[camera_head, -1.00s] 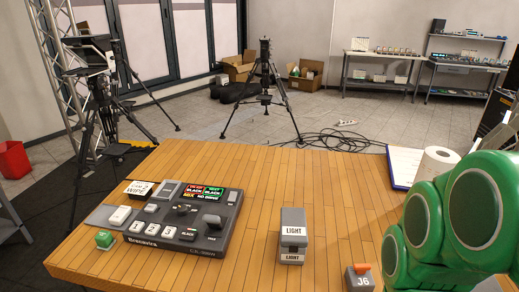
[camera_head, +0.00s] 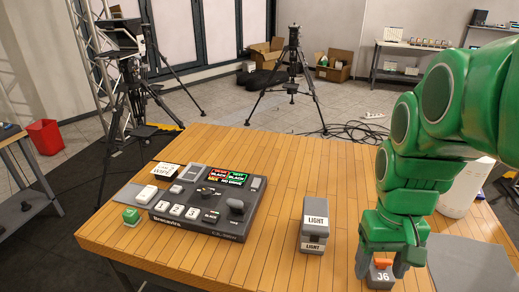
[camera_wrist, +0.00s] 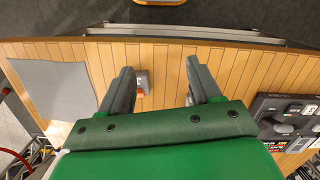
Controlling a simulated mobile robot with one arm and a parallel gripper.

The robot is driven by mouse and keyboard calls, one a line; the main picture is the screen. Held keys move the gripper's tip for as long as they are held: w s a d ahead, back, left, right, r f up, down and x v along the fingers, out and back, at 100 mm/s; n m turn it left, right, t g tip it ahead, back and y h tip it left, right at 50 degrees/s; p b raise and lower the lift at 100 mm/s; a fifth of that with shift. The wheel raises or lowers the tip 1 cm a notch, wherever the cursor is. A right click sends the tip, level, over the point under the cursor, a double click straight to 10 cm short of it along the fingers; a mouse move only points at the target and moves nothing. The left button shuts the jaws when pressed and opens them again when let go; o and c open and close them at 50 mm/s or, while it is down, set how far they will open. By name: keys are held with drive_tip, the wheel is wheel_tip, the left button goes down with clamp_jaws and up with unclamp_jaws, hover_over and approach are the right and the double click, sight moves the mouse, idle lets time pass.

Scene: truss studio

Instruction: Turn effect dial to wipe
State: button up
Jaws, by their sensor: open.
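The grey switcher (camera_head: 176,230) lies on the wooden table, left of centre in the head view. A small dark dial (camera_head: 207,191), seemingly the effect dial, sits on its top below the small screen (camera_head: 228,177), which has red and green panels and small lettering. The dial's exact pointing is too small to tell. A card reading WIPE (camera_head: 166,171) stands behind the switcher. My gripper (camera_head: 383,268) is open, far right of the switcher, with its fingers around or just above the J6 box (camera_head: 380,279). In the wrist view the switcher (camera_wrist: 262,103) is at the right edge, clear of my gripper (camera_wrist: 162,78).
A grey LIGHT box (camera_head: 314,222) stands between the switcher and my gripper. A green button box (camera_head: 131,217) and a white-topped one (camera_head: 147,194) sit left of the switcher. A white roll (camera_head: 459,200) and a grey mat (camera_head: 470,265) are at the right.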

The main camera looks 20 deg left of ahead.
drive_tip(key=w+a+r+n, duration=0.25)
drive_tip(key=w+a, duration=0.55)
drive_tip(key=w, duration=0.4)
drive_tip(key=n+t, duration=0.1)
drive_tip(key=n, duration=1)
hover_over(206, 191)
drive_tip(key=shift+m, duration=0.25)
wheel_tip(206, 191, down, 9)
drive_tip(key=shift+w+d+r, duration=0.1)
drive_tip(key=shift+r, duration=0.1)
drive_tip(key=shift+a+f, duration=0.15)
drive_tip(key=shift+a, duration=0.1)
drive_tip(key=shift+f, duration=3.8)
